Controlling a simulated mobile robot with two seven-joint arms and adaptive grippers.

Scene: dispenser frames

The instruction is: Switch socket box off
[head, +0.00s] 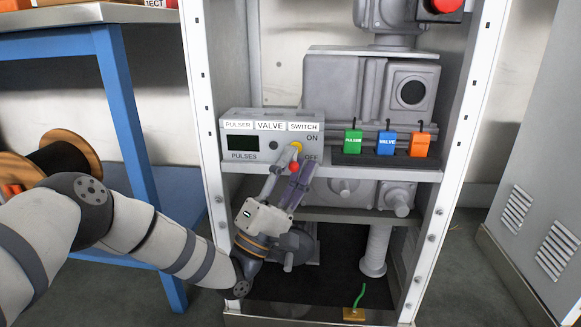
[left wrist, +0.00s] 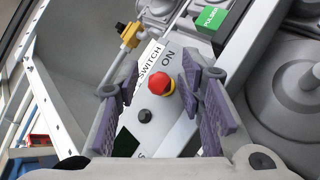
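The socket box (head: 232,155) is a grey box on the frame's shelf, with PULSER, VALVE and SWITCH labels, a dark display and a black knob. Its switch (head: 294,167) has a red tip and a yellow base at the right of the face, near the ON and OFF marks. In the head view the red tip shows below the yellow part. My left gripper (head: 292,168) is open at the switch. In the left wrist view the red tip (left wrist: 160,82) sits between the spread purple fingers, with gaps on both sides. OFF is hidden there. My right gripper is not in view.
Green (head: 353,142), blue (head: 387,144) and orange (head: 422,145) tags stand right of the box. White frame posts (head: 204,100) flank the shelf. A blue-legged table (head: 125,110) with a cable spool is at left. A grey cabinet (head: 535,180) stands at right.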

